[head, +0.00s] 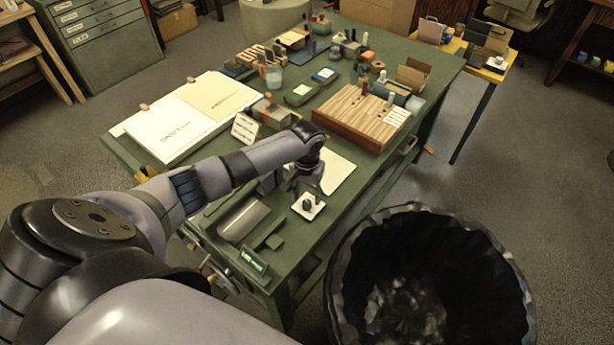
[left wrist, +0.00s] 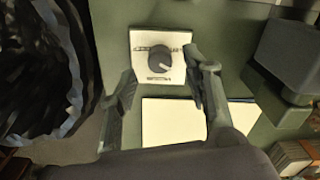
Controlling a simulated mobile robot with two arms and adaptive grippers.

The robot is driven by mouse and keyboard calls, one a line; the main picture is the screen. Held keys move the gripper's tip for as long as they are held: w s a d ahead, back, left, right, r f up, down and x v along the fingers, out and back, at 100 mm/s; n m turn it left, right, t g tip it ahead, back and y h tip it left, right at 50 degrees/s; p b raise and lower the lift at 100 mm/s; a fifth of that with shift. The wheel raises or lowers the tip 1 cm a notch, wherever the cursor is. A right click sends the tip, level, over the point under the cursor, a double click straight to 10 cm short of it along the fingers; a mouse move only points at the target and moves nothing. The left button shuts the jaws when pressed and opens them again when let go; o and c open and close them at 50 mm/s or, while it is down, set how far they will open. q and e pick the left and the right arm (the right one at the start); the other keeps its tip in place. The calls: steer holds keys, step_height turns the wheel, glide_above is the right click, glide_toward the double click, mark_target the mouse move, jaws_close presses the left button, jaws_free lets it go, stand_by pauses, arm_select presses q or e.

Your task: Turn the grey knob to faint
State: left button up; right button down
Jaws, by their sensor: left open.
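The grey knob (left wrist: 159,58) is dark grey and round, on a white square plate (left wrist: 137,41) with dark markings. The lettering is too small to read, so I cannot tell which mark the knob points at. In the head view the knob (head: 308,204) sits near the front edge of the green table (head: 330,222). My left gripper (left wrist: 160,88) is open, its fingers on either side of the plate's near part, with the knob lying just beyond the fingertips. It appears above and behind the knob in the head view (head: 300,188), not visibly touching it. My right gripper is out of view.
A pale sheet (head: 338,172) lies beside the plate. A grey cylinder (head: 243,219) and a small green label block (head: 253,262) are at the near left. A striped wooden block (head: 350,128) stands farther back. A large black bin (head: 430,280) stands right of the table.

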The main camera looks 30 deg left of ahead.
mark_target(307, 202)
arm_select(q)
step_height(307, 202, up, 9)
steer(key=shift+f, duration=0.2)
stand_by(0.6)
